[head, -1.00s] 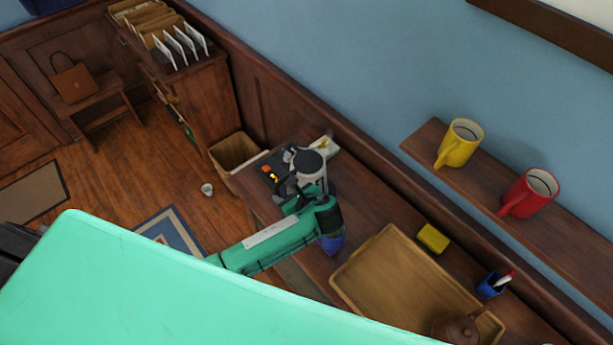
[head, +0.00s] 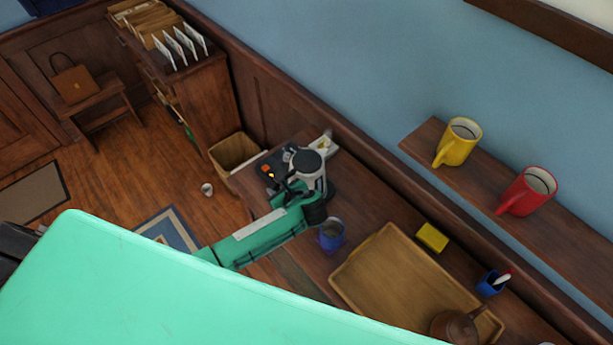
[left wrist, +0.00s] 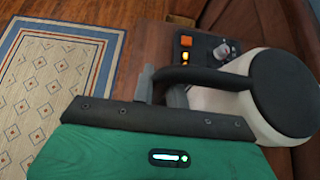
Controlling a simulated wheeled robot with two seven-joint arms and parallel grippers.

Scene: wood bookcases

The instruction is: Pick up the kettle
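The kettle (head: 305,175) has a pale body, a round black lid and a black handle. It stands upright on the wooden counter. In the left wrist view the kettle (left wrist: 285,95) is at the right, with its handle reaching left to my fingers. My left gripper (head: 290,193) is at the handle side of the kettle. In the left wrist view the grey fingertips of my left gripper (left wrist: 161,90) stand close on both sides of the handle, with little gap visible. The kettle's lower body is partly hidden. My right gripper is not in view.
A black panel with orange buttons (head: 268,172) is beside the kettle. A blue mug (head: 332,236) stands close to my left gripper. A wooden tray (head: 385,265) with a brown teapot (head: 455,328) lies to the right. A shelf above holds yellow (head: 457,143) and red (head: 527,192) mugs.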

